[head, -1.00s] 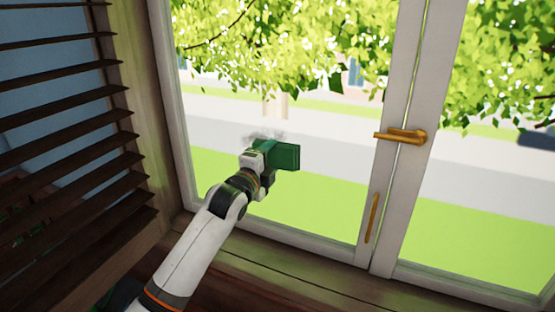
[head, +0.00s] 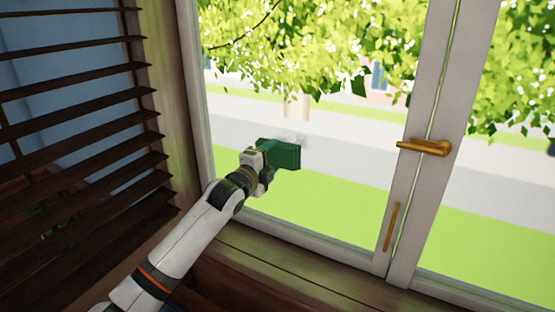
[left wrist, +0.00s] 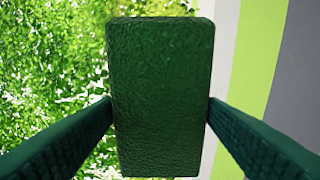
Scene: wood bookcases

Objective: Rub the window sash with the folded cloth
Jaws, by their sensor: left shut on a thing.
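The folded cloth (head: 282,154) is a dark green textured block, held against or just in front of the glass of the left window sash (head: 310,236). My left gripper (head: 264,155) is shut on it. The left wrist view shows both fingers pressing the sides of the cloth (left wrist: 160,95). A faint grey smudge (head: 291,138) shows on the pane just above the cloth. I cannot tell whether the cloth touches the glass. My right gripper is not in view.
Dark wooden slatted shutters (head: 80,130) stand close on the left of my arm. A brass handle (head: 425,147) and a slim brass bar (head: 391,226) stick out from the middle frame. The wooden sill (head: 280,262) runs below. The pane right of the cloth is clear.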

